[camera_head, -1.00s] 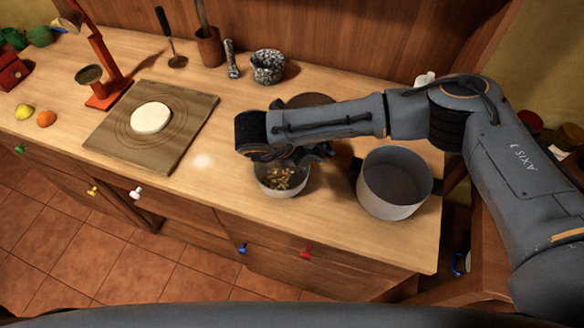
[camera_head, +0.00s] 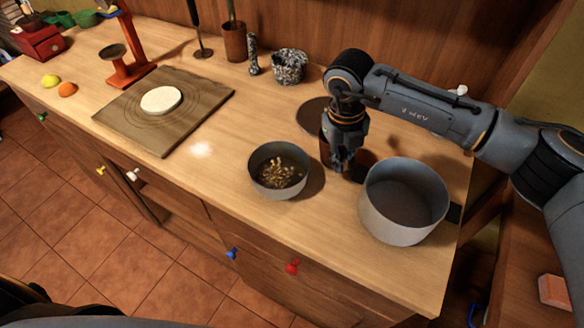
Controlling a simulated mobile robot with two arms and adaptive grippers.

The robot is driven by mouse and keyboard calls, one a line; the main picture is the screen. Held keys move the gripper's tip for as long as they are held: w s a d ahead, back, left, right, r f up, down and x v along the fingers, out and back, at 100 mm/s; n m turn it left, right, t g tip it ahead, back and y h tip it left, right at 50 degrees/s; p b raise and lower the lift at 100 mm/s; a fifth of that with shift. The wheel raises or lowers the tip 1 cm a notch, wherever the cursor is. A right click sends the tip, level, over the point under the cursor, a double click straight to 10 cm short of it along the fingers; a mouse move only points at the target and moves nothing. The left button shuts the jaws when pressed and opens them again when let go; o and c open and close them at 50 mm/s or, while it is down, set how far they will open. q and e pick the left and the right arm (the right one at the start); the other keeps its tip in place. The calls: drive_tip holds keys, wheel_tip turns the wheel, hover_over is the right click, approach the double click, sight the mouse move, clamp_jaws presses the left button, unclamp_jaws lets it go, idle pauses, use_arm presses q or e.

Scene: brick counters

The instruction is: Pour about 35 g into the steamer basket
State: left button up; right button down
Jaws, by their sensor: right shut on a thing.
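My right gripper (camera_head: 345,160) points down just right of and behind a small grey bowl. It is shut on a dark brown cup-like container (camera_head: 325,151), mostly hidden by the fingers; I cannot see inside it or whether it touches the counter. The grey bowl (camera_head: 264,184) stands upright on the counter with a shallow spread of yellow-brown bits (camera_head: 281,173) inside. I cannot tell for sure that this bowl is the steamer basket. My left gripper is not in view.
A large empty grey pot (camera_head: 391,231) stands right of the gripper. A brown disc (camera_head: 313,114) lies behind it. A speckled mortar (camera_head: 290,64) is at the back. A board (camera_head: 205,93) with pale dough (camera_head: 161,100) lies left.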

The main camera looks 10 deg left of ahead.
drive_tip(key=shift+w+d+f+g+y, duration=0.2)
drive_tip(key=shift+g+y, duration=0.1)
drive_tip(key=shift+y, duration=0.1)
drive_tip(key=shift+r, duration=0.15)
wheel_tip(320, 180, up, 7)
drive_tip(key=p, duration=0.2)
drive_tip(key=shift+p, duration=0.3)
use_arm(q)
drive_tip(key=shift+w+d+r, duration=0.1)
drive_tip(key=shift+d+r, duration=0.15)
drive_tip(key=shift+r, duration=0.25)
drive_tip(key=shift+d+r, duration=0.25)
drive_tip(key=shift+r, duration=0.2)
use_arm(e)
drive_tip(key=shift+s, duration=0.1)
